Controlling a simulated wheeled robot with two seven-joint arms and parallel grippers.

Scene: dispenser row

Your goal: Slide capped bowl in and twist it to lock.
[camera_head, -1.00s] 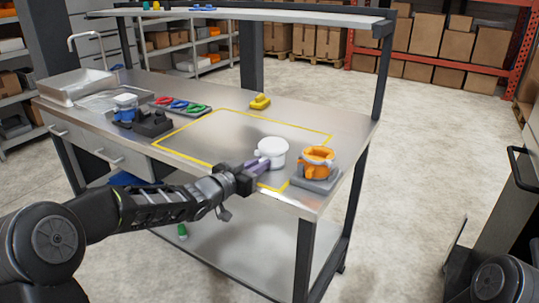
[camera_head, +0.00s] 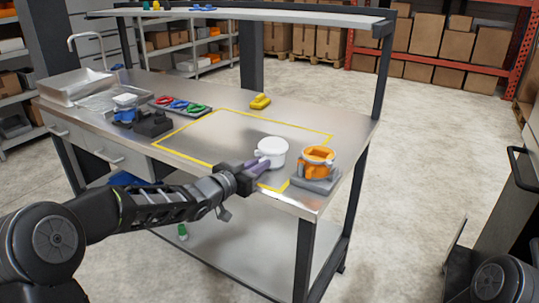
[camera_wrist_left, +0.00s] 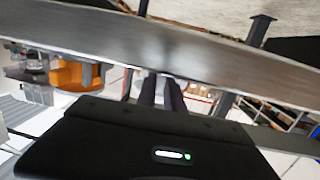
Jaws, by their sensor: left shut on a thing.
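A white capped bowl (camera_head: 272,153) stands upright near the front right of the steel bench. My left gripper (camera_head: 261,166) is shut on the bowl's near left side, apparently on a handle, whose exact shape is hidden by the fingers. In the left wrist view the two dark fingers (camera_wrist_left: 160,92) are close together, and the bowl cannot be made out clearly. An orange ring-shaped holder (camera_head: 317,155) on a grey base (camera_head: 316,182) stands just right of the bowl, with a small gap between them. The holder also shows in the left wrist view (camera_wrist_left: 75,77). My right gripper is not in view.
A yellow outline (camera_head: 222,110) marks a mostly bare area of the bench. A yellow object (camera_head: 260,101) lies at its back edge. A tray with coloured rings (camera_head: 180,104), a dark block (camera_head: 153,124) and a metal sink (camera_head: 76,88) are at the left.

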